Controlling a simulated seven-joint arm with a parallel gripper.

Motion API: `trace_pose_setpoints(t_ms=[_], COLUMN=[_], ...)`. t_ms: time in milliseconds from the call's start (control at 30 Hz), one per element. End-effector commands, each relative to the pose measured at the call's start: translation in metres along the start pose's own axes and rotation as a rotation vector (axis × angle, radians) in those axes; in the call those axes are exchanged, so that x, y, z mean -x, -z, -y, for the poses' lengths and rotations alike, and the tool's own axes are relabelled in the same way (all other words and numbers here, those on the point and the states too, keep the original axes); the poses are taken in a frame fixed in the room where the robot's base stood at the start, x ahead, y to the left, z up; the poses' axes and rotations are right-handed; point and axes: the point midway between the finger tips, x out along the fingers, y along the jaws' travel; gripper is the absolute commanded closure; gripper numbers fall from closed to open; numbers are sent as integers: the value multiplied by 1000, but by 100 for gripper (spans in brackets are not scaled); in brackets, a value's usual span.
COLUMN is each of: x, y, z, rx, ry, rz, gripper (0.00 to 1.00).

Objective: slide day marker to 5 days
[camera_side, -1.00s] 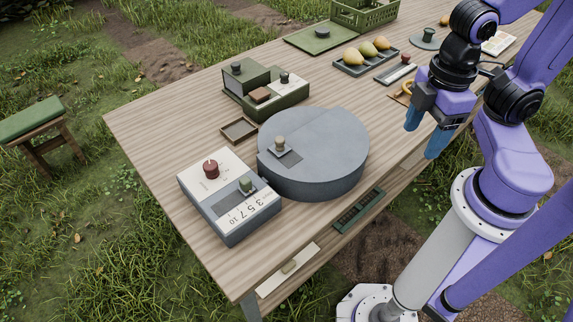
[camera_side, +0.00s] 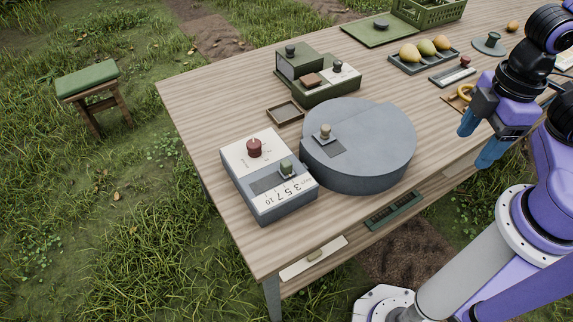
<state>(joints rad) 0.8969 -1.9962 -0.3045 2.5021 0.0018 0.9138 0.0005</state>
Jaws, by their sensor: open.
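The day marker is a small green knob (camera_side: 286,168) on a grey and white box (camera_side: 260,203) at the table's near left. It stands in a dark slot beside printed numbers that include 3, 5, 7 and 10. The marker sits near the slot's right end, by the small-number end of the scale; its exact number is too small to tell. A dark red knob (camera_side: 254,148) stands on the same box. My gripper (camera_side: 480,146) is open and empty, with blue fingers pointing down, well to the right of the box, past the grey drum.
A round grey drum (camera_side: 365,155) with a small knob stands close beside the box. Behind are a green device (camera_side: 325,78), a small empty tray (camera_side: 285,113) and a tray of pears (camera_side: 424,57). The wooden table (camera_side: 215,95) is bare at its left end.

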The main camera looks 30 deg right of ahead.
Motion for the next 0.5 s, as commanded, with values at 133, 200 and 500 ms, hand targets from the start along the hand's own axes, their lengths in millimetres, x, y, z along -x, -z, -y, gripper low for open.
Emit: trace_pose_setpoints(t_ms=[133,200,500], x=[0,0,4], y=[0,0,23], z=[0,0,-8], rx=[0,0,-68], ry=[0,0,-1], rz=[0,0,3], gripper=[35,35,49])
